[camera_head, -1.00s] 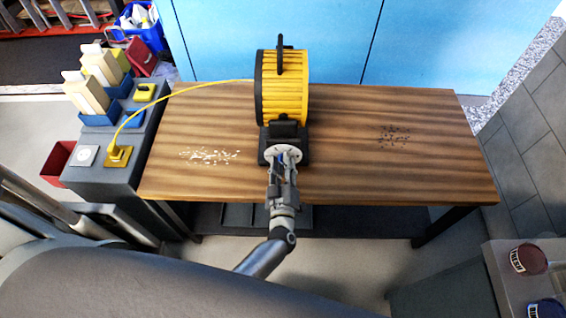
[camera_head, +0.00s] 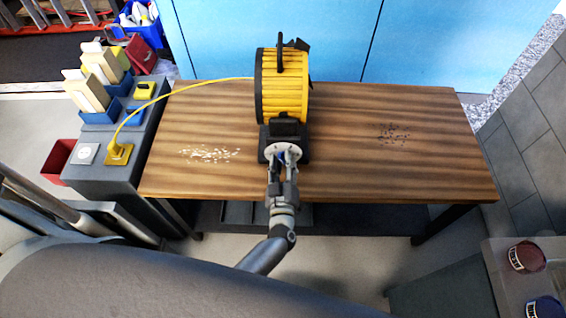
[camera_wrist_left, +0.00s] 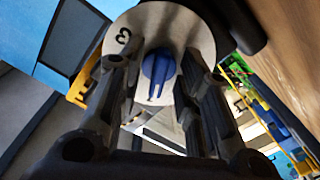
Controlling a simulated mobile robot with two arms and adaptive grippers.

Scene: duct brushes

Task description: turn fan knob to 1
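The yellow fan (camera_head: 282,90) with black trim stands on the wooden table, its round white dial plate (camera_head: 288,150) facing me at the front of its base. In the left wrist view the dial plate (camera_wrist_left: 190,35) carries a "3" at its upper left and the blue knob (camera_wrist_left: 158,68) at its middle. The knob's white mark points down in that picture. My left gripper (camera_head: 283,168) is at the dial, its fingers (camera_wrist_left: 158,85) on either side of the knob, with gaps visible. Other dial numbers are hidden or out of view. My right gripper is not in view.
The wooden table (camera_head: 400,170) has pale bits (camera_head: 209,154) at left and dark bits (camera_head: 393,133) at right. A yellow cable (camera_head: 180,90) runs from the fan to a yellow socket (camera_head: 119,154) on the grey side unit. Blue cabinets (camera_head: 430,45) stand behind.

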